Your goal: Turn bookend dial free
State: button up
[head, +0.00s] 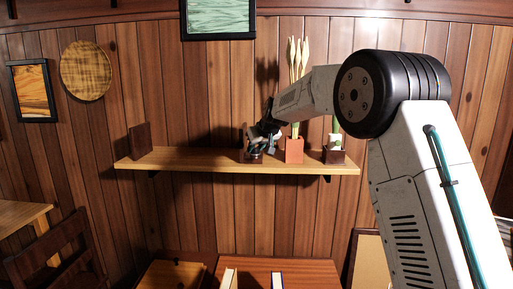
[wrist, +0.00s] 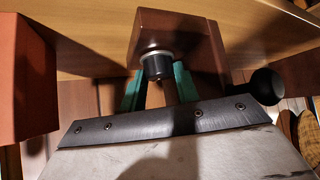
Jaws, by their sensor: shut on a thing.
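A dark brown bookend (head: 250,157) stands on the wooden shelf, mostly behind my gripper in the head view. In the wrist view the bookend (wrist: 205,45) is a reddish-brown block, and its black dial (wrist: 157,66) with a pale ring sticks out toward me. My gripper (wrist: 158,85) has its teal fingers on either side of the dial and is shut on it. My gripper (head: 262,138) is small and dark in the head view. A second brown bookend (head: 140,140) stands at the shelf's left end.
An orange vase (head: 294,150) with pale stalks stands close right of my gripper; it also shows in the wrist view (wrist: 25,80). A potted plant (head: 333,155) is farther right. The shelf (head: 195,161) is clear between the bookends. A table (head: 255,270) with books is below.

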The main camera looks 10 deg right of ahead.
jog(key=o, duration=0.7)
jog(key=shift+s, duration=0.1)
jog(key=v, duration=0.7)
jog(key=shift+s+r, duration=0.2)
jog(key=shift+s, duration=0.05)
